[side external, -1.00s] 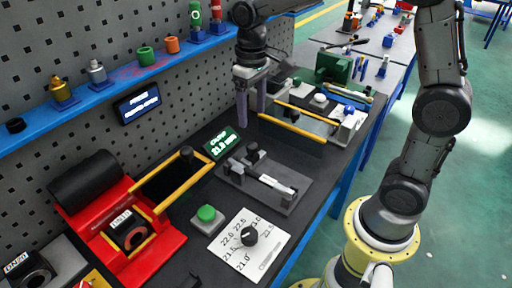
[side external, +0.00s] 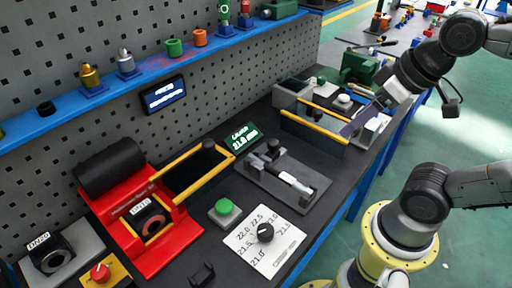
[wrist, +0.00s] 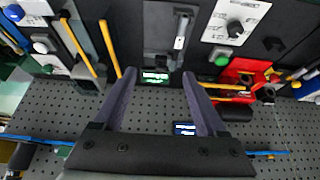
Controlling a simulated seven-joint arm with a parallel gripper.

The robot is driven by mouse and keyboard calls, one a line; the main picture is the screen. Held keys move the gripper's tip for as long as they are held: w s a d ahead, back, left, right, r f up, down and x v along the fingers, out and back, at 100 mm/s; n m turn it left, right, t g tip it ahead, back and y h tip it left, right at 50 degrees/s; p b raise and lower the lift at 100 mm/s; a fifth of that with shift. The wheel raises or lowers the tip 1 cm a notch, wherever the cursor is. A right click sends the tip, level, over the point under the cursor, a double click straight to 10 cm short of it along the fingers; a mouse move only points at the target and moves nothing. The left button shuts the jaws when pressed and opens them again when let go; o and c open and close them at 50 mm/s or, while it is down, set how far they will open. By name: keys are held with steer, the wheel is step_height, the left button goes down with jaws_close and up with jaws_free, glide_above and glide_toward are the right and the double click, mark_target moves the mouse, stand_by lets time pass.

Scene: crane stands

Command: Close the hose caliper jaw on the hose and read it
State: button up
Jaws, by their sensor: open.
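The hose caliper (side external: 284,182) appears to be the dark grey plate with a black upright part and a silver slider, lying mid-bench; it also shows in the wrist view (wrist: 164,35). I cannot tell whether a hose is between its jaws. A green display (side external: 241,138) behind it shows a reading of about 21 mm. A white dial sheet (side external: 245,243) with a black knob (side external: 265,232) and numbers around it lies in front. My gripper (wrist: 158,75) is open and empty, its fingers spread apart. In the side view it is tilted, right of the caliper and apart from it.
A green button (side external: 224,206) stands left of the caliper. A red stand (side external: 172,240) with a yellow-railed frame is at the left. Another yellow-railed station (side external: 316,126) is behind the caliper. A pegboard with a blue shelf (side external: 55,117) bounds the back.

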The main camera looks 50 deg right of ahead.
steer(key=shift+s+f, duration=0.3)
steer(key=shift+f, duration=0.65)
stand_by(0.6)
